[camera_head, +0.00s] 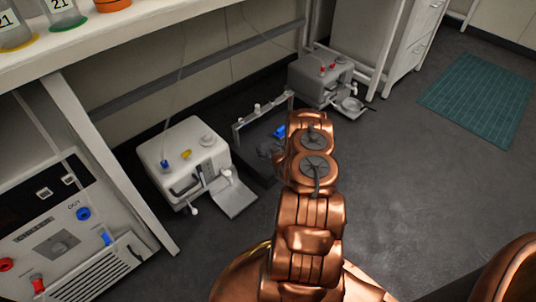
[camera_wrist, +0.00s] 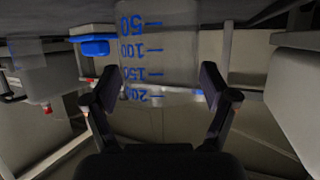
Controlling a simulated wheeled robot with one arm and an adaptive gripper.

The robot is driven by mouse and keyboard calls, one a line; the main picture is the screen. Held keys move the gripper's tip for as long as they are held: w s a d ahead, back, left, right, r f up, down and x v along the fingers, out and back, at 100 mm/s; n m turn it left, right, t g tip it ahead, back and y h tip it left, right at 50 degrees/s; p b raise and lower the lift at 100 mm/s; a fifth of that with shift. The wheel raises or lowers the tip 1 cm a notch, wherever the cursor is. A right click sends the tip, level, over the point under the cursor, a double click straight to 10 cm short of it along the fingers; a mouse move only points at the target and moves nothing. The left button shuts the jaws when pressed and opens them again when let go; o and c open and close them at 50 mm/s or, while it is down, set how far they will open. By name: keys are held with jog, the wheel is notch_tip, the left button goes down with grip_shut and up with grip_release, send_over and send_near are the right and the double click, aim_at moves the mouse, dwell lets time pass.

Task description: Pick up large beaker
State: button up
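The large beaker (camera_wrist: 158,45) is clear, with blue marks from 50 to 200, and appears upside down in the wrist view. It is centred ahead of my gripper (camera_wrist: 158,88). The two dark fingers are spread wide, one towards each side of the beaker. I cannot tell whether either finger touches it. In the head view my copper arm reaches down to the floor-level equipment and hides the gripper and the beaker.
A white device (camera_head: 185,160) with a fold-out plate stands left of my arm, and a grey device (camera_head: 322,78) stands beyond it. A bench (camera_head: 130,35) overhangs at upper left. Open floor (camera_head: 420,190) and a green mat (camera_head: 480,98) lie to the right.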

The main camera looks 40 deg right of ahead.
jog(key=c, duration=0.9)
